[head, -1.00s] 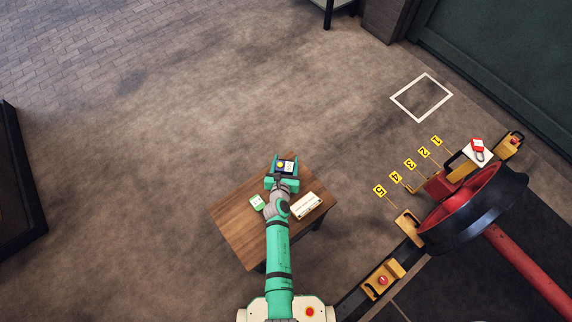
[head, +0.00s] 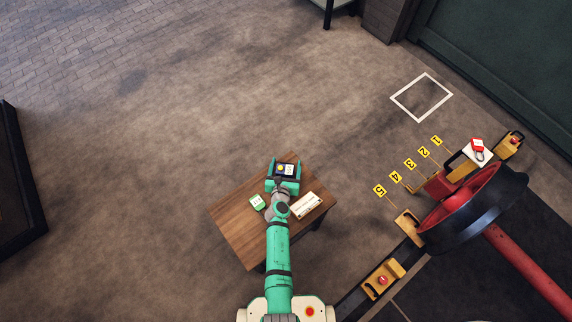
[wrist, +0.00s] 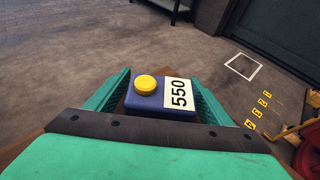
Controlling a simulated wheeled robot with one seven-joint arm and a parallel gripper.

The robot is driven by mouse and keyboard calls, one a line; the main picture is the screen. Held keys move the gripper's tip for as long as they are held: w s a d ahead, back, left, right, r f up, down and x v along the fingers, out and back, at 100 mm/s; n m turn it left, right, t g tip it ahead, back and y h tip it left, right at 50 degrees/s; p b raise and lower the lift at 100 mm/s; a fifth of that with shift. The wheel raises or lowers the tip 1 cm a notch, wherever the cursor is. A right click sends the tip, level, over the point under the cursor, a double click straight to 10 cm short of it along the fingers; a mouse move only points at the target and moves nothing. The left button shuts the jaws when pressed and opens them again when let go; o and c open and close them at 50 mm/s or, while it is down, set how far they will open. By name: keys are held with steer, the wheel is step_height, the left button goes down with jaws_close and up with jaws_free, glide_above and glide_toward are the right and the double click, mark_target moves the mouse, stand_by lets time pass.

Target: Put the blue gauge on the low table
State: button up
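The blue gauge (wrist: 158,111) has a yellow round knob and a white label reading 550. It sits between the two green fingers of my gripper (wrist: 160,100), which press close on its left and right sides. In the head view, my gripper (head: 284,174) and the blue gauge (head: 285,170) are over the far part of the low wooden table (head: 238,228). I cannot tell whether the gauge's underside touches the tabletop.
Yellow number markers (head: 395,177) and a large black-and-red wheel (head: 472,208) stand to the right.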

mark_target(284, 175)
steer(key=shift+r, duration=0.15)
steer(key=v, duration=1.2)
steer(key=s+m, duration=0.2)
steer(key=s, duration=0.1)
steer(key=s+a+r+m, duration=0.1)
steer(key=s+m, duration=0.1)
steer(key=s, duration=0.1)
steer(key=s+r+m+y, duration=0.1)
steer(key=s+m, duration=0.2)
steer(key=shift+a+r, duration=0.1)
steer(key=shift+a, duration=0.1)
steer(key=s+r+m+t, duration=0.1)
steer(key=s+r+m, duration=0.9)
steer(key=r+m, duration=0.2)
steer(key=s+d+r+m+t+y, duration=0.1)
steer(key=s+r+m, duration=0.9)
steer(key=r+m, duration=0.3)
steer(key=shift+s+d+m, duration=0.2)
steer(key=shift+d+m, duration=0.05)
steer(key=shift+m, duration=0.85)
